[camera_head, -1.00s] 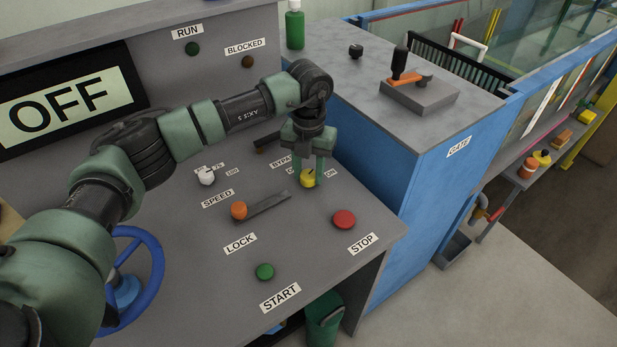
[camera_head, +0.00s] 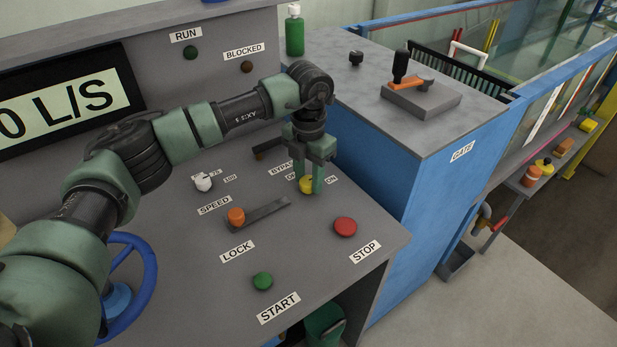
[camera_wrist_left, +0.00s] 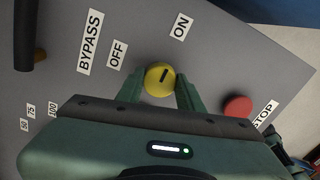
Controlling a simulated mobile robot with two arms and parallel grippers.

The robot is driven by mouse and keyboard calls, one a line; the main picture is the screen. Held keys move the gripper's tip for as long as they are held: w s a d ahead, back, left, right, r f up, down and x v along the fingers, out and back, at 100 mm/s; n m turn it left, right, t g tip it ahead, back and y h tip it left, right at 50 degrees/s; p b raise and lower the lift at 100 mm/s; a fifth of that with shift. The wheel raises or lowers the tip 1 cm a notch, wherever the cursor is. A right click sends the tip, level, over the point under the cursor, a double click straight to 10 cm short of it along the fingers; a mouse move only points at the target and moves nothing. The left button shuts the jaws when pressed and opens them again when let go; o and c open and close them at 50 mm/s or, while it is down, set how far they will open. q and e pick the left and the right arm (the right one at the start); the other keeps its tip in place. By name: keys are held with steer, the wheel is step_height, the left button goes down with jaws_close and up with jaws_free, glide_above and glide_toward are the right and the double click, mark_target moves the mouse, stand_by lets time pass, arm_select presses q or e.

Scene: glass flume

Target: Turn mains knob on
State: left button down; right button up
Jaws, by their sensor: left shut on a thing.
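The yellow mains knob (camera_head: 307,186) sits on the sloping grey control panel (camera_head: 300,240). It also shows in the left wrist view (camera_wrist_left: 157,84), where its black pointer mark is turned towards the ON label (camera_wrist_left: 181,26), away from the OFF label (camera_wrist_left: 117,54). My left gripper (camera_head: 306,180) reaches down over the knob and is shut on it, one finger on each side. The display (camera_head: 62,105) at the left reads "0 L/S". My right gripper is not in view.
The red stop button (camera_head: 345,227) is close to the right of the knob. The orange lock slider (camera_head: 236,216), white speed knob (camera_head: 203,182), green start button (camera_head: 262,281) and black bypass lever (camera_head: 266,147) are also on the panel. A blue handwheel (camera_head: 150,275) is at the left.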

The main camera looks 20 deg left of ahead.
mark_target(309, 181)
arm_select(q)
steer(key=shift+r, duration=0.1)
steer(key=c, duration=0.9)
jaws_free()
step_height(309, 181, up, 8)
steer(key=shift+f+b, duration=0.1)
steer(key=shift+b, duration=0.5)
steer(key=shift+f, duration=0.1)
